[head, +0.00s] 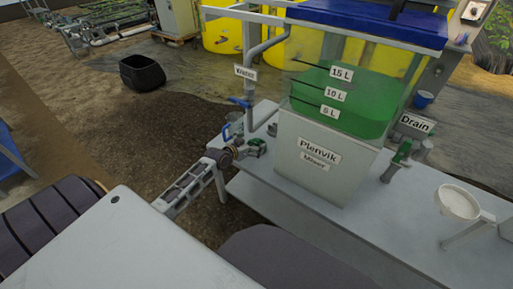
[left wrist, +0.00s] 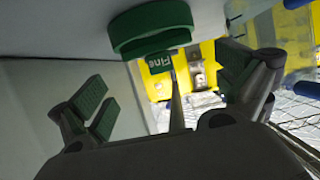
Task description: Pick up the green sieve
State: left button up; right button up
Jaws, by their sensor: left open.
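The green sieve shows in the left wrist view as a thick green ring (left wrist: 152,30) against a grey surface. A green tag reading "Fine" (left wrist: 168,62) shows beside it. My left gripper (left wrist: 168,90) is open, its green-padded fingers spread on both sides of the picture. The sieve is beyond the fingertips, apart from them, with nothing between the pads. In the head view my left gripper (head: 230,153) is at the left edge of the bench. A small green shape (head: 256,147) lies just past it; I cannot tell whether it is the sieve. My right gripper is out of view.
The mixer tank (head: 322,165) with green liquid stands on the grey bench (head: 290,190). A grey pipe with a blue-handled valve (head: 240,102) rises close to my gripper. A white bowl (head: 457,202) is at the right. The bench front is clear.

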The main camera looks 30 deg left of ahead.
aim_at(255, 141)
pick_arm(q)
jog(key=shift+b+x, duration=0.4)
jog(key=shift+x, duration=0.7)
jog(key=shift+w+a+f, duration=0.1)
jog(key=shift+w, duration=0.2)
jog(key=shift+w+f+b, duration=0.25)
jog(key=shift+w+b, duration=0.05)
jog(key=shift+w, duration=0.3)
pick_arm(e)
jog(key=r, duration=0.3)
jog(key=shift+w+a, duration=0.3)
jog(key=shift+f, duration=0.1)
pick_arm(q)
jog(key=shift+c, duration=0.6)
jog(key=c, duration=0.9)
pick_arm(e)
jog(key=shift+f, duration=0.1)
